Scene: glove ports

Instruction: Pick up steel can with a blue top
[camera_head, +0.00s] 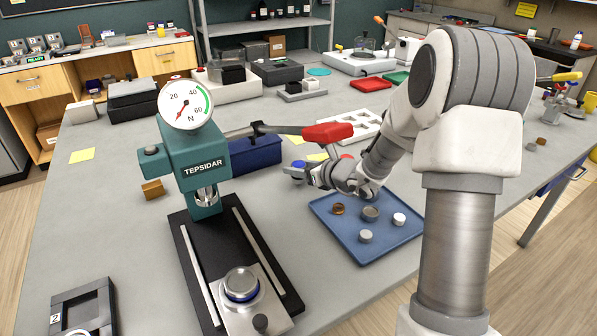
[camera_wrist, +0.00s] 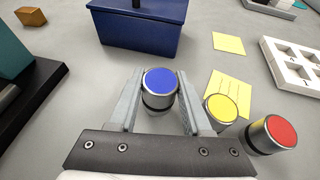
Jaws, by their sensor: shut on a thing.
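The steel can with a blue top (camera_wrist: 160,88) stands between the two fingers of my gripper (camera_wrist: 160,100) in the wrist view. The fingers are shut on its sides, and its blue top faces the camera. In the head view the blue top (camera_head: 297,165) shows at the end of my gripper (camera_head: 299,174), left of the blue tray. Whether the can's base touches the table is hidden. A yellow-topped can (camera_wrist: 221,108) is close to the right finger. A red-topped steel can (camera_wrist: 272,133) is tilted in the picture, farther right.
A dark blue box (camera_head: 255,157) lies beyond the gripper. The green press (camera_head: 201,165) stands at left, its red-handled lever (camera_head: 327,132) reaching over the table near my arm. A blue tray (camera_head: 395,236) holding several small pieces is at right. Yellow notes (camera_wrist: 228,41) lie nearby.

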